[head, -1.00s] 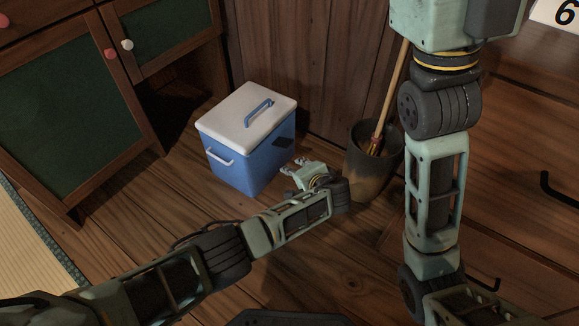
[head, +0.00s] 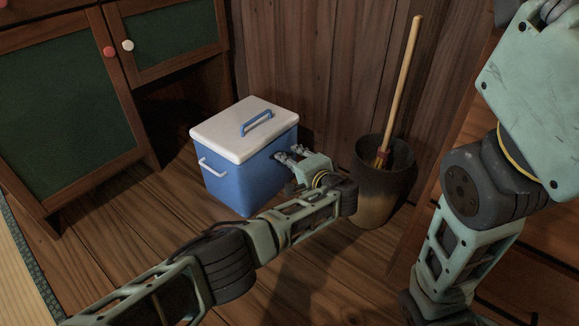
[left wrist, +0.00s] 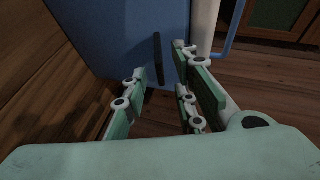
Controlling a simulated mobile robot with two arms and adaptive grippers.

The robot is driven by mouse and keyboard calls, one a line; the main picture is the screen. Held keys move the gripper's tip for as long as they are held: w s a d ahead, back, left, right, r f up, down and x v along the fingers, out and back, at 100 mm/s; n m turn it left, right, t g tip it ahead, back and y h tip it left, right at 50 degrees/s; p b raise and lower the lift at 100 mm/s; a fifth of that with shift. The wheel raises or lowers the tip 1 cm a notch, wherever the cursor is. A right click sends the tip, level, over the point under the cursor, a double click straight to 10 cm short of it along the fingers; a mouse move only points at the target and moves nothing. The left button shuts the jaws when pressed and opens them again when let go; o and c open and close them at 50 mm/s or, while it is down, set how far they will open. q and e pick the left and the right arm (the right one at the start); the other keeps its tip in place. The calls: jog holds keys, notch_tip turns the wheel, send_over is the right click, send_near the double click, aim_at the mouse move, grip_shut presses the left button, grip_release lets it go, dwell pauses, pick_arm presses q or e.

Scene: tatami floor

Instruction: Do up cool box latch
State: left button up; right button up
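The cool box (head: 245,180) is blue with a white lid (head: 232,128) that lies down on it and a blue lid handle. Its latch (left wrist: 158,58) shows in the left wrist view as a thin dark flap at the blue wall. In the head view my gripper hides the latch. My left gripper (head: 291,153) is at the box's right face, below the lid edge. In the left wrist view the left gripper (left wrist: 160,64) is open, its fingers spread either side of the latch. I cannot tell if they touch it. My right gripper is out of view.
A dark pot (head: 384,185) holding a wooden-handled tool stands close right of my left wrist. A green-panelled cabinet (head: 65,100) is at the left and a wooden wall behind. Wooden floor (head: 140,215) is clear left of the box.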

pick_arm(q)
jog(key=shift+b+x, duration=0.5)
jog(key=shift+x, duration=0.45)
jog(key=shift+c, duration=0.2)
grip_shut()
